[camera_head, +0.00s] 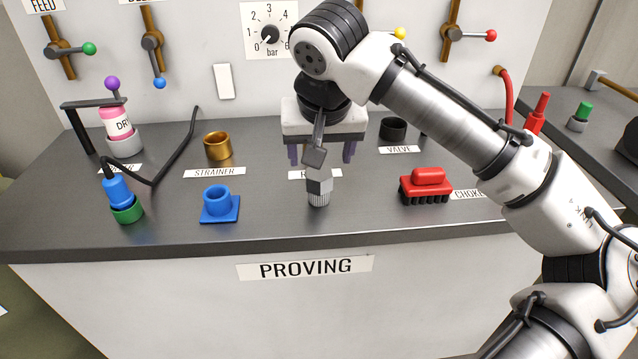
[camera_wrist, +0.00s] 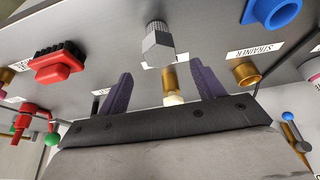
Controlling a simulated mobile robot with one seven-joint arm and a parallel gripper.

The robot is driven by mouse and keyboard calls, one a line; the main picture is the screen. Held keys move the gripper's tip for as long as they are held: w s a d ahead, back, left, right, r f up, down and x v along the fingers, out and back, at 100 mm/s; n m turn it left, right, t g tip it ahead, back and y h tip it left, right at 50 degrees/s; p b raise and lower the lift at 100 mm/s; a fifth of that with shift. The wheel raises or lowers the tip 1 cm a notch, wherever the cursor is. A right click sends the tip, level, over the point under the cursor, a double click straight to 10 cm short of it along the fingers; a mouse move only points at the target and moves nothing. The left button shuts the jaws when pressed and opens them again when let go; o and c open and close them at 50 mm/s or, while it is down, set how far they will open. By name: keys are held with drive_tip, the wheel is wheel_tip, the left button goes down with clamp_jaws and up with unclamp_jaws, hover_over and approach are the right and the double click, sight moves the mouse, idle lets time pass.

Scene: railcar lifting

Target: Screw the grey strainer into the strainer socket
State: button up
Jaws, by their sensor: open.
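The grey strainer (camera_head: 319,187), with a hexagonal upper part and a ribbed round end, stands on the dark bench top near its front edge. In the wrist view the strainer (camera_wrist: 157,45) shows just beyond the fingertips, apart from them. The brass strainer socket (camera_head: 217,146) is an open, empty-looking ring behind the STRAINER label; it also shows in the wrist view (camera_wrist: 246,73). My gripper (camera_head: 320,155) is open, its two purple fingers spread above the bench behind the strainer. The gripper (camera_wrist: 161,82) holds nothing in the wrist view.
A blue square-based socket (camera_head: 220,204) stands left of the strainer, and a red brush-like block (camera_head: 427,186) stands right. A brass fitting (camera_wrist: 171,82) shows between the fingers. A black hose (camera_head: 165,172) and pink bottle (camera_head: 116,122) are at left. Valve handles line the back panel.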

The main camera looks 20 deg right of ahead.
sight(319, 173)
drive_tip(key=shift+s+p+x, duration=0.1)
drive_tip(key=shift+p+x, duration=0.05)
drive_tip(key=shift+x, duration=1.55)
drive_tip(key=shift+s+p+x, duration=0.15)
drive_tip(key=shift+x, duration=1.6)
drive_tip(key=shift+a, duration=0.15)
drive_tip(key=c, duration=1.2)
